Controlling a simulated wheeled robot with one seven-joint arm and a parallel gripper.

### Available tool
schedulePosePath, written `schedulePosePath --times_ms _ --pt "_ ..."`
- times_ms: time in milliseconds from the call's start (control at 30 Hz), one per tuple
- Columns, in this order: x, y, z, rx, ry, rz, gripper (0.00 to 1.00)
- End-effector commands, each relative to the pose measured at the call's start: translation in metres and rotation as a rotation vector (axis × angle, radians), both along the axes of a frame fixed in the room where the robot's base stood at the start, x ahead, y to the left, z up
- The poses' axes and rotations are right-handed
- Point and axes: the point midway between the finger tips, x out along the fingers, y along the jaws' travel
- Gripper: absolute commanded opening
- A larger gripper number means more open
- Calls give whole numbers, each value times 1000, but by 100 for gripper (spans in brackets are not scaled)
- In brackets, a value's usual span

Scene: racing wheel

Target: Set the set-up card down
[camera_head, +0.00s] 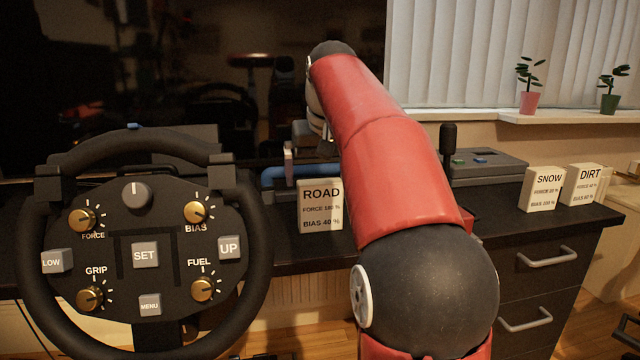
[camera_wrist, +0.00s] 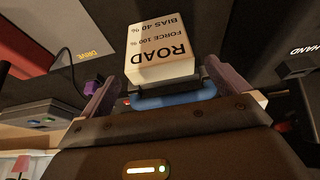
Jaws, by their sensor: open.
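The ROAD set-up card (camera_head: 321,206) is a cream block with black print, upright at the dark desk just right of the steering wheel. It appears to stand on the desk top, though its base contact is hard to judge. In the wrist view the ROAD card (camera_wrist: 160,48) shows upside down between the two spread fingers. My gripper (camera_wrist: 162,78) is open, with a finger to either side of the card and visible gaps. In the head view my red arm hides most of the gripper; one finger shows just behind the card.
The steering wheel (camera_head: 145,255) with knobs and buttons fills the left. A SNOW card (camera_head: 541,189) and a DIRT card (camera_head: 583,185) stand at the desk's right end. A grey lever box (camera_head: 485,165) is behind.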

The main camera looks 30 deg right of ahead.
Motion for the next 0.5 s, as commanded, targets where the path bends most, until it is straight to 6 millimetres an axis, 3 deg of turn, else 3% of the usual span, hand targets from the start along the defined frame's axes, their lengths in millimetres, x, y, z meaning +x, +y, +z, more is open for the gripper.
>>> schedulePosePath --times_ms 33,200,500 --pt "-4 1 15 -1 -4 0 100" --pt "-15 4 42 -1 -4 0 100" --pt "-23 6 57 -1 0 0 100"
